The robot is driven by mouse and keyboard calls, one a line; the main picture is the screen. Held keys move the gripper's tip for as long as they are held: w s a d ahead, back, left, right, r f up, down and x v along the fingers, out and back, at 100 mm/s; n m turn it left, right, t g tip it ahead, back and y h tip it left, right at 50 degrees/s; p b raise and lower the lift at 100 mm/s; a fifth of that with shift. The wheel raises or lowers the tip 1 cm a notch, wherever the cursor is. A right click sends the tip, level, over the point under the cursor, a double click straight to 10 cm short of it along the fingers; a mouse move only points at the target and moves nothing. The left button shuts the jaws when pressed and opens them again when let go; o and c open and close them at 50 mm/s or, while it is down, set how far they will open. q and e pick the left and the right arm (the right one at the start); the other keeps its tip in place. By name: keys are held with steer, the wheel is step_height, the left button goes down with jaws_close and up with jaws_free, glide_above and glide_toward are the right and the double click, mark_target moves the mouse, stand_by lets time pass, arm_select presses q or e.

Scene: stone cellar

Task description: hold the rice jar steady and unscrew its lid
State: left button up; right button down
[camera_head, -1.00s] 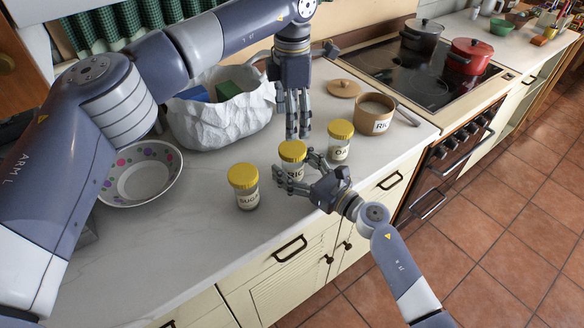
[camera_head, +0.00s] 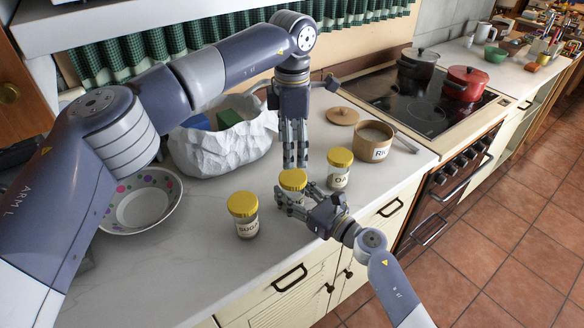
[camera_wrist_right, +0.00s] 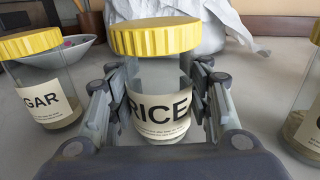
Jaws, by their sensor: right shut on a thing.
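The rice jar (camera_wrist_right: 158,75) is clear glass with a RICE label and a yellow lid (camera_head: 292,179), upright on the counter between two similar jars. The lid is on the jar; it also shows in the right wrist view (camera_wrist_right: 155,38). My right gripper (camera_head: 296,203) is shut on the jar's body from the front right, a finger on each side below the lid. My left gripper (camera_head: 296,166) points straight down, its fingertips just above or behind the lid, apart from it as far as I see. Its finger opening is unclear from this angle.
The sugar jar (camera_head: 244,216) stands left and the oats jar (camera_head: 339,169) right, both close. An open tan tub (camera_head: 374,142) and a wooden disc (camera_head: 342,116) lie beyond. A white bag (camera_head: 225,148), a spotted bowl (camera_head: 140,205) and the stove (camera_head: 425,105) surround the counter.

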mark_target(292, 176)
arm_select(q)
steer(key=m, duration=1.6)
steer(key=shift+f+m, duration=0.4)
steer(key=shift+f, duration=3.6)
